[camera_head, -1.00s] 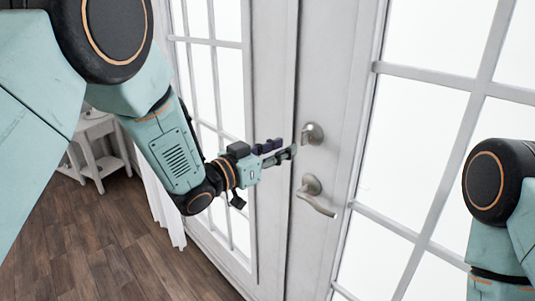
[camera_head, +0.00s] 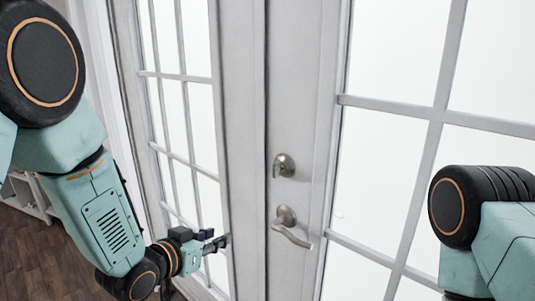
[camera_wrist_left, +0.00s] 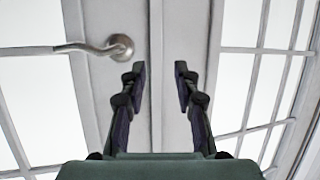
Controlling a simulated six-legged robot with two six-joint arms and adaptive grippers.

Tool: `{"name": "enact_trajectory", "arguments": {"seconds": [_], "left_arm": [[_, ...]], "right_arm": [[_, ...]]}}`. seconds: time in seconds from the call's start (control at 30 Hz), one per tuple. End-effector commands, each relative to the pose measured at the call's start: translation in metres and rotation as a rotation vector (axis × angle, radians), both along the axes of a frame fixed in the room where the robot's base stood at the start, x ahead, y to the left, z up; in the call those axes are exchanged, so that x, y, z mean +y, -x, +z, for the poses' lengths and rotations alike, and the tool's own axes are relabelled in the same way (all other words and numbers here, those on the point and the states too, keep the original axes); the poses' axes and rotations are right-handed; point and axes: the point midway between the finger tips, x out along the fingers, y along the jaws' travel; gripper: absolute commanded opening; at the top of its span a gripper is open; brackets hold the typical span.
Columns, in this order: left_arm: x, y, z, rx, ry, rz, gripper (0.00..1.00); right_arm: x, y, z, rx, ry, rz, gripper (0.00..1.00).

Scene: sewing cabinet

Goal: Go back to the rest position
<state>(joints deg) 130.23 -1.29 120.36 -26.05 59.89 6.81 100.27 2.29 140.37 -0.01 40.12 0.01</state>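My left gripper (camera_head: 218,242) is in front of the white double doors, to the left of the door handle in the head view. In the left wrist view its two fingers (camera_wrist_left: 160,85) are spread apart with nothing between them. The lever handle (camera_head: 290,228) is on the door, with a lock knob (camera_head: 284,165) above it. The handle also shows in the left wrist view (camera_wrist_left: 95,47), left of the fingers and apart from them. Of my right arm only the upper links show at the right edge; its gripper is out of view.
Tall white doors (camera_head: 295,90) with glass panes stand close ahead and look closed. A white piece of furniture (camera_head: 30,192) stands at the far left. Dark wooden floor (camera_head: 35,250) is open at the lower left.

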Motion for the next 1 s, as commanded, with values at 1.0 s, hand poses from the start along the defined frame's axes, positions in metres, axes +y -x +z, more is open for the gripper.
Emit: {"name": "enact_trajectory", "arguments": {"seconds": [1.0], "left_arm": [[0.092, 0.391, -0.256, 1.183, -0.243, 0.389, 0.31]], "right_arm": [[0.0, 0.0, -0.005, 0.0, 0.0, 0.0, 0.4]]}}
